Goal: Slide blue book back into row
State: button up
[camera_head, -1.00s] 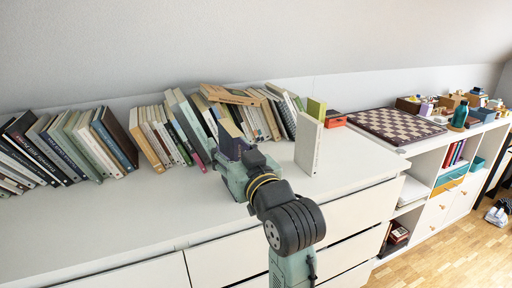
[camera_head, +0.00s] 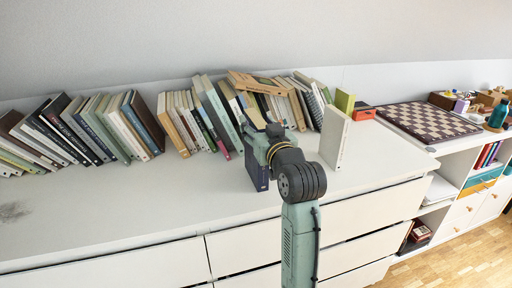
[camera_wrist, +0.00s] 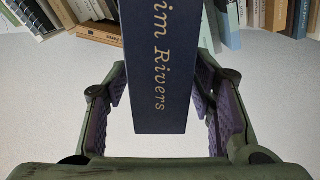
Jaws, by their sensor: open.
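The blue book (camera_head: 258,172) is dark navy and stands upright on the white cabinet top, in front of the leaning row of books. In the wrist view its spine (camera_wrist: 163,65), lettered "im Rivers", comes down between my fingers. My gripper (camera_head: 262,147) is at the book in the head view and covers its upper part. In the wrist view my gripper (camera_wrist: 162,88) is open, with one finger on each side of the spine. Light gaps show beside the lower spine; contact higher up cannot be told.
The row of books (camera_head: 205,118) leans behind my gripper, with a book lying on top (camera_head: 256,83). A white book (camera_head: 335,137) stands upright to the right. A chessboard (camera_head: 428,121) lies farther right. The cabinet top (camera_head: 110,215) is clear at front left.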

jog(key=shift+w+a, duration=0.1)
jog(key=shift+w, duration=0.2)
jog(key=shift+c, duration=0.4)
grip_shut()
dwell(0.5)
